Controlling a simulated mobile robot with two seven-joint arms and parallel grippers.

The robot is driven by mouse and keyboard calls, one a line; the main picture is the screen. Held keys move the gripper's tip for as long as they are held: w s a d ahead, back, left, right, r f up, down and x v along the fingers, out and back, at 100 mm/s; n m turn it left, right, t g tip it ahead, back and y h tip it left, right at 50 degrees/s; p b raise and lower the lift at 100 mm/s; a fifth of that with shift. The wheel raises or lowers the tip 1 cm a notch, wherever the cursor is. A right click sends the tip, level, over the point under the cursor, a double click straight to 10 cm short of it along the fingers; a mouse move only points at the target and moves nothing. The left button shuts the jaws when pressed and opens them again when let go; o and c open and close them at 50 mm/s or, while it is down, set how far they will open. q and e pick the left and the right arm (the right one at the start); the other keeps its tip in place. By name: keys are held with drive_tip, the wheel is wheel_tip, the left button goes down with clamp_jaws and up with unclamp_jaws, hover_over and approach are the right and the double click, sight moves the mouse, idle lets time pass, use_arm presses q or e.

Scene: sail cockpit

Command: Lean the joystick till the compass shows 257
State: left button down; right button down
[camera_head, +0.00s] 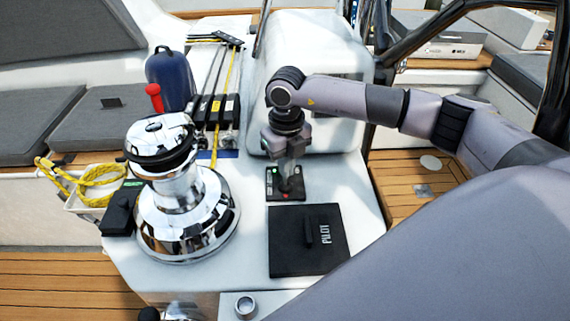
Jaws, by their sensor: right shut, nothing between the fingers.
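The joystick's black base (273,190) sits on the white console, with a small green light on its left side. My right gripper (289,172) points down right over it, its fingertips at the short stick. The fingers are shut with nothing between them. They hide most of the stick, so I cannot tell its lean or whether they touch it. I cannot make out a compass reading anywhere in this view. My left gripper is out of view.
A black cover marked PILOT (290,258) lies just in front of the joystick. A chrome winch (182,215) stands to the left. Behind are a white housing (267,75), rope clutches (222,108), and a blue rounded object (170,75). Yellow rope (95,180) hangs far left.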

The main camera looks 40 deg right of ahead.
drive_tip(key=shift+f, duration=0.15)
idle(0.4)
drive_tip(key=shift+f+b, duration=1.3)
drive_tip(key=shift+f, duration=0.4)
